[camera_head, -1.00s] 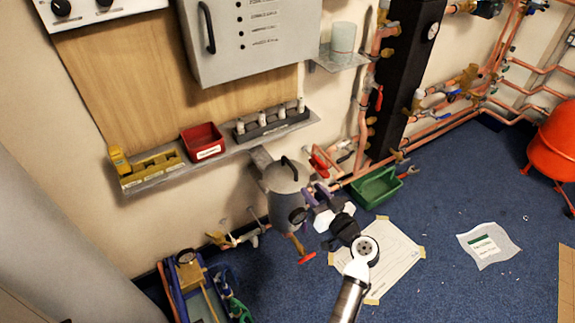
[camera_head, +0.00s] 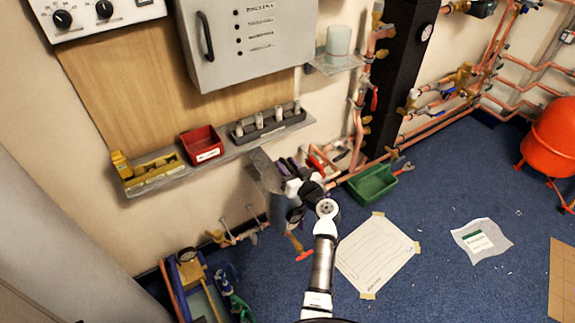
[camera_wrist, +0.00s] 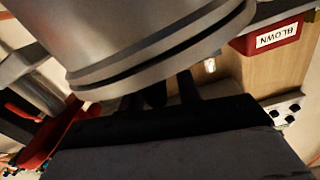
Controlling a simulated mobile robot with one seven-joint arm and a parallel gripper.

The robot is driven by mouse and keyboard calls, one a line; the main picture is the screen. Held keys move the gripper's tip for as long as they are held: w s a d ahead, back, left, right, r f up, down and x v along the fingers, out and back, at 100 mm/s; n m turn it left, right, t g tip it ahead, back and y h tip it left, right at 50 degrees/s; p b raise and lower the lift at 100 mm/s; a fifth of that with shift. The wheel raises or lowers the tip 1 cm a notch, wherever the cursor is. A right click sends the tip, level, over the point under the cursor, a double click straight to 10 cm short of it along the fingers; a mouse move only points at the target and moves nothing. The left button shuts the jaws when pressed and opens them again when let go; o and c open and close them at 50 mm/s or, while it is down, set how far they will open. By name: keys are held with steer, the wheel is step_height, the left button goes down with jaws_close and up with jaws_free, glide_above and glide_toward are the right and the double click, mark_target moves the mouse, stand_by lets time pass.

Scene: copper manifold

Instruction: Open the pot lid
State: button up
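The grey pot (camera_head: 279,213) stands against the wall below the shelf, and my gripper (camera_head: 288,186) covers most of its upper part in the head view. A grey surface (camera_head: 264,171) shows just left of my gripper; I cannot tell whether it is the lid or the bracket beside the pot. In the wrist view, the pot's rounded grey rim (camera_wrist: 160,62) with a dark groove fills the top. The dark fingers of my gripper (camera_wrist: 172,92) are close against this rim. The lid's black handle is hidden or too dark to make out, so a grip on it cannot be confirmed.
The wall shelf (camera_head: 225,152) above holds a red bin (camera_head: 202,146), a yellow holder and several small cylinders. Copper pipes and a green bin (camera_head: 372,184) are to the right. A blue tool tray (camera_head: 195,285) lies lower left. The blue floor around the taped paper is mostly clear.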

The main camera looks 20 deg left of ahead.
jaws_close()
